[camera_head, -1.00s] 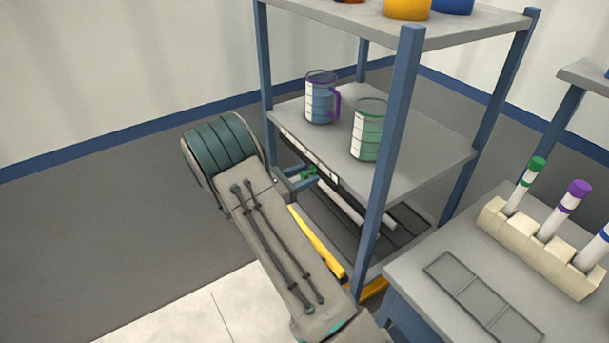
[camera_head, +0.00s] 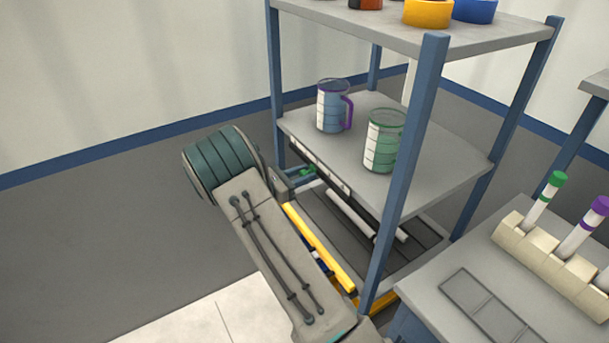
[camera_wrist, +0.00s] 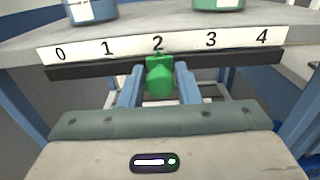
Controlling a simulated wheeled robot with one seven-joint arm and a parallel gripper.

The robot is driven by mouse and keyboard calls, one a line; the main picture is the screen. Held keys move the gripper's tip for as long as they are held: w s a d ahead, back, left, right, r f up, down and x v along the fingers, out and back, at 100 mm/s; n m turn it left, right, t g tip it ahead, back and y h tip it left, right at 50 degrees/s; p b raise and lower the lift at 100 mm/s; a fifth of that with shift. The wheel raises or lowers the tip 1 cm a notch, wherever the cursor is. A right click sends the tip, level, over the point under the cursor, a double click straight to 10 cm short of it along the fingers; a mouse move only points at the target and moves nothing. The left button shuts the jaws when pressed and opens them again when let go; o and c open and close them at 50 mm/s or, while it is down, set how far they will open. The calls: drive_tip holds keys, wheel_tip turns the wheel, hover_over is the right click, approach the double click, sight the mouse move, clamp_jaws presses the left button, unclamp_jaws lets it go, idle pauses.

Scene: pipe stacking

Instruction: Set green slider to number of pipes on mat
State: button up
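The green slider (camera_wrist: 160,78) sits under the 2 on the number strip (camera_wrist: 208,40), which reads 0 to 4, in the wrist view. My gripper (camera_wrist: 160,84) has one blue finger on each side of the slider, very close to it. Whether the fingers press on it I cannot tell. In the head view the slider (camera_head: 306,171) is a small green spot between the fingers at the shelf's left edge. White pipes (camera_head: 350,213) lie low in the rack on a dark grooved surface (camera_head: 345,245), partly hidden by a post. A grey sectioned mat (camera_head: 480,305) on the right table looks bare.
Two measuring jugs, one purple-handled (camera_head: 331,108) and one green (camera_head: 383,142), stand on the middle shelf (camera_head: 440,165). Blue posts (camera_head: 405,165) frame the rack. A cream holder (camera_head: 540,250) with capped white tubes stands on the right table. Open floor lies at left.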

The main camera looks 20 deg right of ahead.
drive_tip(key=shift+o, duration=1.3)
drive_tip(key=shift+d, duration=0.1)
drive_tip(key=s+a+b, duration=0.2)
drive_tip(key=a, duration=1.2)
drive_tip(key=shift+s, duration=0.35)
drive_tip(key=shift+d, duration=0.1)
